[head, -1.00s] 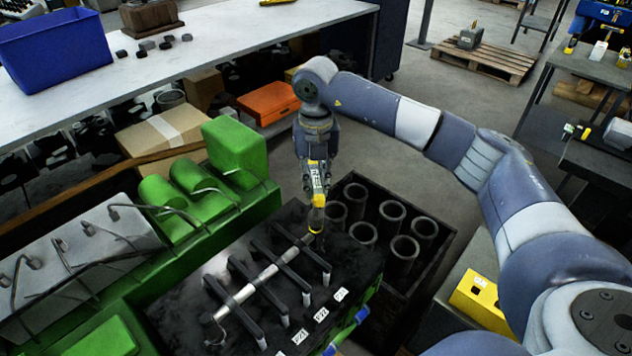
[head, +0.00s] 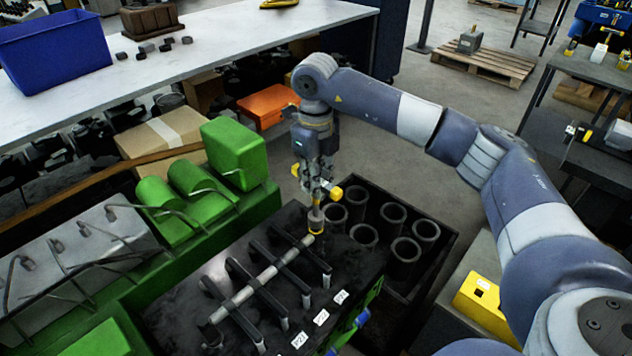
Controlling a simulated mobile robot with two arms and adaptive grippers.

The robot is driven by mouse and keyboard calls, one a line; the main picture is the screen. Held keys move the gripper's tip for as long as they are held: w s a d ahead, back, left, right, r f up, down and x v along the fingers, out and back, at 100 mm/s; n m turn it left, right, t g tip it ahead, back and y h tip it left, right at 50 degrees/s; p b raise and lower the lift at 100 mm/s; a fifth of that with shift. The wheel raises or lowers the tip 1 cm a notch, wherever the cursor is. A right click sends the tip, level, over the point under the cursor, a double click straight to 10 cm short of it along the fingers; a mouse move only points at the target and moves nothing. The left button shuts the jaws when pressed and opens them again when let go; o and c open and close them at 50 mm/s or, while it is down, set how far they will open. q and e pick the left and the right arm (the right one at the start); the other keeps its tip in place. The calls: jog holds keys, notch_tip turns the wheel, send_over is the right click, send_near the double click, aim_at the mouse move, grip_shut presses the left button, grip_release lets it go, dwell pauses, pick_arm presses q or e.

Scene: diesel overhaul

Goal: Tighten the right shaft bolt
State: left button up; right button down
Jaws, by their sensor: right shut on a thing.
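A grey shaft (head: 262,279) lies across the black top of the engine block (head: 185,318), under several dark cross bars (head: 285,257). My right gripper (head: 318,188) is above the shaft's far right end, shut on a yellow and grey power tool (head: 316,217). The tool points down, and its lower end is at or just above the shaft's end. The right shaft bolt is hidden or too small to make out beneath the tool. My left gripper is not in view.
A dark crate (head: 437,236) with several cylinder sleeves stands right of the block. Green engine parts (head: 232,150) rise at its left. A yellow box (head: 483,300) is at the lower right. A long bench with a blue bin (head: 55,52) is at the back left.

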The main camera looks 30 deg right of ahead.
jog(key=n+b, duration=0.1)
jog(key=n, duration=0.5)
jog(key=shift+n, duration=0.4)
jog(key=n+b, duration=0.1)
jog(key=n, duration=0.6)
jog(key=n+b, duration=0.1)
jog(key=n, duration=0.4)
jog(key=shift+n, duration=0.3)
jog(key=shift+n+b, duration=0.3)
jog(key=shift+n, duration=2)
